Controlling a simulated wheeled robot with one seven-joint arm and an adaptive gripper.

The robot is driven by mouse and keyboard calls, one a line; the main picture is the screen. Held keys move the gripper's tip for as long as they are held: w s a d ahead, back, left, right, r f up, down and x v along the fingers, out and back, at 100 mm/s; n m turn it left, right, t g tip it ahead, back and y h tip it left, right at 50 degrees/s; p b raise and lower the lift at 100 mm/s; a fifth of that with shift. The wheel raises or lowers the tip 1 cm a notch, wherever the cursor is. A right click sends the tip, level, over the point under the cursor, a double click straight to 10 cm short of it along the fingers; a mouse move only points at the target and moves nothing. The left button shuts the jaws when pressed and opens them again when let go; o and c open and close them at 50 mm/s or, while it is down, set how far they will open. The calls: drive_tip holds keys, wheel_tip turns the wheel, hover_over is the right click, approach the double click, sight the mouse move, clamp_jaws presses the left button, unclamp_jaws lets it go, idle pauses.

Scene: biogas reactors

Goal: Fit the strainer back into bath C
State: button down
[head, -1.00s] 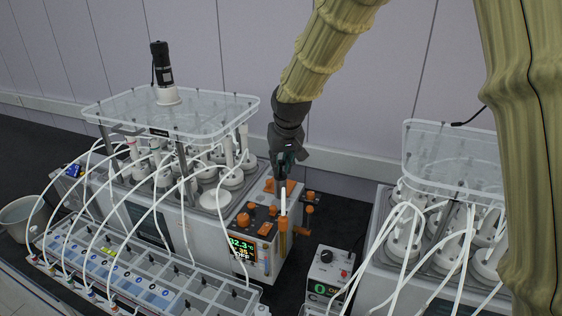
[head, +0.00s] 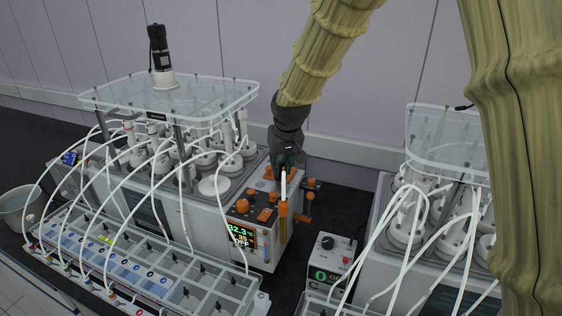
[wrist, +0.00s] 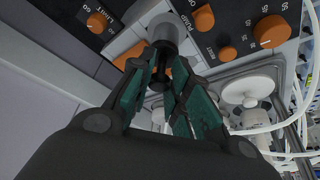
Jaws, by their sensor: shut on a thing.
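My gripper (head: 285,162) is over the top of the control unit with orange knobs (head: 256,208) at the right end of the left bath (head: 150,205). In the wrist view my gripper (wrist: 162,85) is shut on a small dark stem. A grey cylindrical piece (wrist: 168,32) sits at the stem's far end, against or just above the unit's panel. I take this piece to be the strainer, but its full shape is hidden by the fingers. I cannot tell whether it is seated. No letter marking bath C is readable on the left bath.
A white stick (head: 284,186) with an orange lower part stands close in front of my gripper. White tubes arch over the left bath to a tray (head: 130,265). A small display box (head: 330,262) and another bath with bottles (head: 405,235) stand right. A dark gap separates them.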

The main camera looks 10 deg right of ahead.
sight(281, 176)
drive_tip(key=shift+f+b, duration=0.85)
drive_tip(key=shift+f, duration=1.4)
drive_tip(key=c, duration=1.3)
unclamp_jaws()
drive_tip(key=shift+o, duration=0.2)
drive_tip(key=v, duration=1.2)
drive_tip(key=shift+f, duration=0.15)
